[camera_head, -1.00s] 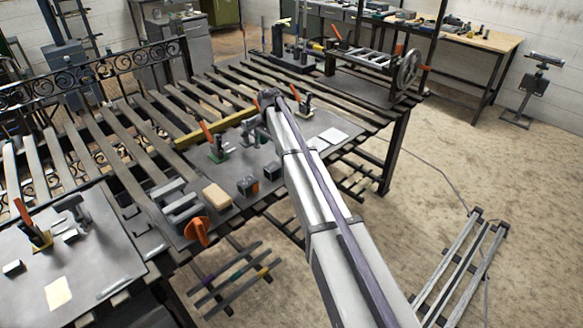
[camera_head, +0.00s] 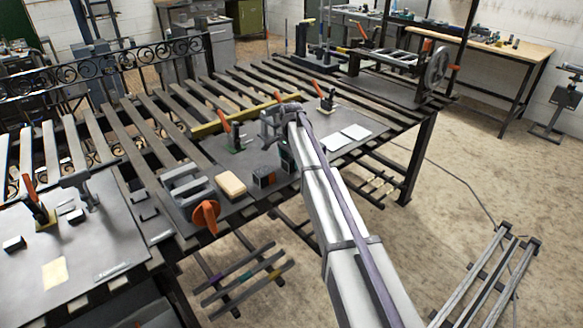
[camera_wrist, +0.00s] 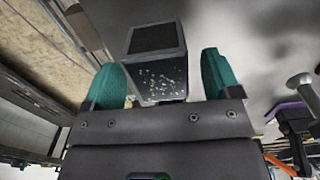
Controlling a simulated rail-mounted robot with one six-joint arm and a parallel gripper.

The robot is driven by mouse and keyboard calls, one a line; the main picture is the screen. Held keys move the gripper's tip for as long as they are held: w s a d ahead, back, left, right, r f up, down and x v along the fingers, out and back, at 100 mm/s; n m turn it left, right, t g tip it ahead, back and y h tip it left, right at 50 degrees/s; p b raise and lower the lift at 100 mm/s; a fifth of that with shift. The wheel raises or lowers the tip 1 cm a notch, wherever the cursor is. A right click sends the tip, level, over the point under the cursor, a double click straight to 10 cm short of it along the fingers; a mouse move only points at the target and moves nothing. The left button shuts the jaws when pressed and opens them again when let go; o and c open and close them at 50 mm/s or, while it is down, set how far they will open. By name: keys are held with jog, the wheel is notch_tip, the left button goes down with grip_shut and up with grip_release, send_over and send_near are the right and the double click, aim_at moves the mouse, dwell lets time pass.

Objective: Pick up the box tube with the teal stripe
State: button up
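Several dark box tubes lie side by side on a low rack below the table's front edge in the head view. Their small stripes look purple, teal and yellow; the box tube with the teal stripe (camera_head: 245,275) seems to be the middle one. My gripper (camera_head: 273,132) is up over the tabletop, well above and behind that rack. In the wrist view its two teal-padded fingers (camera_wrist: 165,75) stand apart. A dark speckled block (camera_wrist: 160,80) appears between or beyond them, with no clear contact. The striped tubes cannot be made out in the wrist view.
The slatted table (camera_head: 120,150) holds an orange-handled clamp (camera_head: 206,216), a tan block (camera_head: 231,184), a small dark block (camera_head: 264,176) and upright toggle clamps (camera_head: 232,138). A metal frame (camera_head: 490,275) lies on the floor at right. Floor between is open.

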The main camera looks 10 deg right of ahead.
aim_at(291, 157)
jog(key=c, duration=1.1)
notch_tip(291, 157, up, 10)
jog(key=p, duration=1)
jog(key=shift+r, duration=0.25)
